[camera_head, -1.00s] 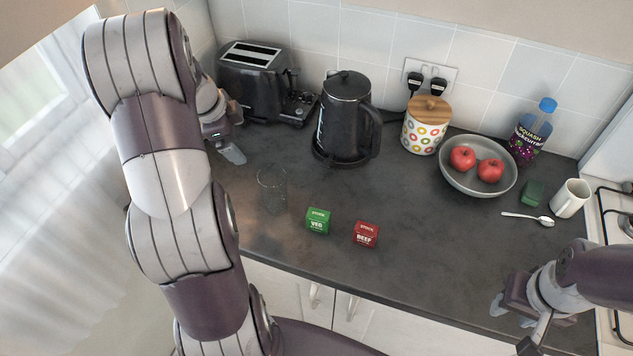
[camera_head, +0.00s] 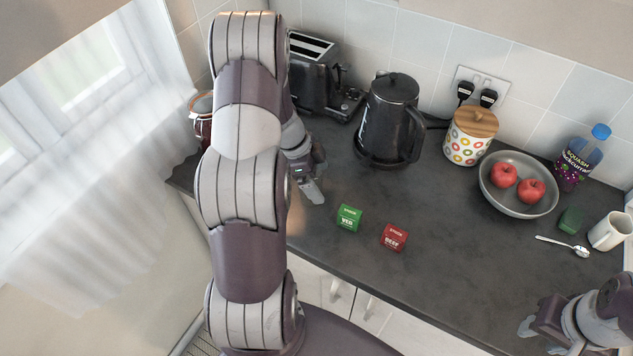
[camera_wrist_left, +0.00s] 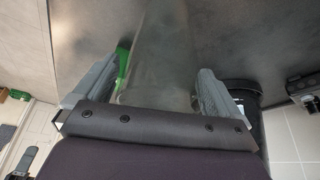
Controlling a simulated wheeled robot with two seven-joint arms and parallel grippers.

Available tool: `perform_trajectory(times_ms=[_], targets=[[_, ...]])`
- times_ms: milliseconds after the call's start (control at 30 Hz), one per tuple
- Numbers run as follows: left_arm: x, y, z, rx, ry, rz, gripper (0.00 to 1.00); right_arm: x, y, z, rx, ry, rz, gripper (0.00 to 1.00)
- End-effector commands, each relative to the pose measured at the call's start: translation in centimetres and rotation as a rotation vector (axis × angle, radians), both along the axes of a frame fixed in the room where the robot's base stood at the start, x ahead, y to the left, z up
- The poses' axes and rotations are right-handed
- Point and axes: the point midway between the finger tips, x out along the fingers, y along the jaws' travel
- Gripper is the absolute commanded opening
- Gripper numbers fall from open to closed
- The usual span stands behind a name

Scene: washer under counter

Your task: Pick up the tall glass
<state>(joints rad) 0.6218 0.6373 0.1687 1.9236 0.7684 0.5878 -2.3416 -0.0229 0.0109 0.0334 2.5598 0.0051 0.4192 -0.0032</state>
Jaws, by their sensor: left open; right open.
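The tall glass (camera_wrist_left: 152,60) is clear and shows in the left wrist view between the two fingers of my left gripper (camera_wrist_left: 158,70). The fingers are open on either side of it; I cannot tell whether they touch it. In the head view my left gripper (camera_head: 312,188) is low over the counter, left of the green stock cube, and the glass is mostly hidden by my arm and gripper. My right gripper (camera_head: 540,337) is open and empty at the lower right, near the counter's front edge.
A green stock cube (camera_head: 349,217) and a red one (camera_head: 394,237) stand close on the right. The kettle (camera_head: 391,120) and toaster (camera_head: 313,75) are behind. A fruit bowl (camera_head: 517,206), spoon (camera_head: 563,244) and mug (camera_head: 610,231) are further right. Mid-counter is clear.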

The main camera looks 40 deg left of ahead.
Motion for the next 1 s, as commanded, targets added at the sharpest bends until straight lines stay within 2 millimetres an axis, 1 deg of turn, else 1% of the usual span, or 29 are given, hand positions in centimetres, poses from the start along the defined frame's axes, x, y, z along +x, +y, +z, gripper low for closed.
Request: perform_trajectory(times_ms=[133, 167, 200, 267, 300, 333, 667, 767, 867, 933, 1000], targets=[[-0.2, 0.3, 0.0, -0.001, -0.002, 0.003, 0.98, 0.0, 0.0, -0.1, 0.0, 0.0, 0.0, 0.43], [-0.2, 0.3, 0.0, -0.002, -0.002, 0.003, 0.88, 0.0, 0.0, -0.1, 0.0, 0.0, 0.0, 0.43], [-0.2, 0.3, 0.0, -0.002, -0.002, 0.003, 0.75, 0.0, 0.0, -0.1, 0.0, 0.0, 0.0, 0.43], [-0.2, 0.3, 0.0, -0.002, -0.003, 0.002, 0.55, 0.0, 0.0, -0.1, 0.0, 0.0, 0.0, 0.43], [-0.2, 0.2, 0.0, -0.001, -0.001, 0.001, 0.42, 0.0, 0.0, -0.1, 0.0, 0.0, 0.0, 0.43], [-0.2, 0.2, 0.0, -0.001, -0.001, 0.001, 0.34, 0.0, 0.0, -0.1, 0.0, 0.0, 0.0, 0.43], [0.3, -0.2, 0.3, 0.003, 0.001, 0.0, 0.34, 0.0, 0.0, -0.2, 0.0, 0.0, 0.0, 0.43], [0.4, -0.2, 1.2, 0.004, 0.0, 0.0, 0.34, 0.0, 0.0, -0.6, 0.0, 0.0, 0.0, 0.43], [0.5, -0.2, 2.7, 0.006, -0.003, 0.0, 0.34, 0.0, 0.0, -1.2, 0.0, 0.0, 0.0, 0.43], [0.4, -0.3, 4.1, 0.008, -0.003, -0.001, 0.34, 0.0, 0.0, -1.7, 0.0, 0.0, 0.0, 0.43], [-0.2, -2.0, 4.8, 0.006, 0.0, -0.004, 0.34, 0.0, 0.0, -2.3, 0.0, 0.0, 0.0, 0.43]])
